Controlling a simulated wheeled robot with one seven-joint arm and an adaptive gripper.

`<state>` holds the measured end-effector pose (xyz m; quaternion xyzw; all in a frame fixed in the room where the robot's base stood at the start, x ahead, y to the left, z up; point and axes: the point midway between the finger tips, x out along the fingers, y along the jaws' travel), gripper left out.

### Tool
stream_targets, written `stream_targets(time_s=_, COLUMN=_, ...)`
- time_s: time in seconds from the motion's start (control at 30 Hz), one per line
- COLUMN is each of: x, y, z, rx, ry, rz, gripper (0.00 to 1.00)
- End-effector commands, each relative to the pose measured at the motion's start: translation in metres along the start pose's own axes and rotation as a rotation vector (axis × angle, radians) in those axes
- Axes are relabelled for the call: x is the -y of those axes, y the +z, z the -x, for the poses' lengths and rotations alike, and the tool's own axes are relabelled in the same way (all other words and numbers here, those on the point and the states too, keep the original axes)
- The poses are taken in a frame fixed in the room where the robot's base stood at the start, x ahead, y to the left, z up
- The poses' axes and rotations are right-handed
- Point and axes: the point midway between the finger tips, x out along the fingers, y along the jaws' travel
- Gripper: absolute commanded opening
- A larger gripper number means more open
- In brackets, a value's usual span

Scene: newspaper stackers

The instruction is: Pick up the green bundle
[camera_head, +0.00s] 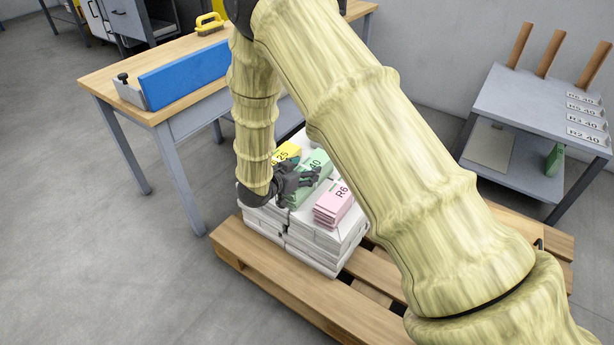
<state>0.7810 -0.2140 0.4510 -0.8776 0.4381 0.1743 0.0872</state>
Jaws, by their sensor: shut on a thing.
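The green bundle (318,168), with "40" printed on it, lies on top of a white stack of newspapers (318,246), between a yellow bundle and a pink bundle. My gripper (304,181) is dark and reaches in from the left. It is shut on the green bundle, at the bundle's near side. The gripper and my arm hide part of the bundle. I cannot tell whether the bundle is clear of the stack beneath it.
The yellow bundle (285,152) and pink bundle (334,204) sit close on either side. The stack rests on a wooden pallet (290,297). A wooden-topped table (125,80) stands behind left, and a grey shelf unit (535,108) with wooden posts stands at right.

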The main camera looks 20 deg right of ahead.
Motion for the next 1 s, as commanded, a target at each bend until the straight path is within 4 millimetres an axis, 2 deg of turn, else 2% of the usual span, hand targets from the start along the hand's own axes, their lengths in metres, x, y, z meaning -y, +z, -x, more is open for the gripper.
stream_targets(time_s=0.27, x=0.0, y=-0.007, z=0.002, rx=-0.001, ry=0.0, rz=-0.001, gripper=0.0)
stream_targets(time_s=0.6, x=0.0, y=-0.037, z=0.015, rx=-0.002, ry=0.0, rz=-0.001, gripper=0.0)
stream_targets(time_s=0.83, x=-0.008, y=-0.027, z=0.041, rx=-0.001, ry=-0.001, rz=0.002, gripper=0.0)
stream_targets(time_s=1.0, x=-0.017, y=-0.019, z=0.071, rx=-0.001, ry=-0.002, rz=0.002, gripper=0.0)
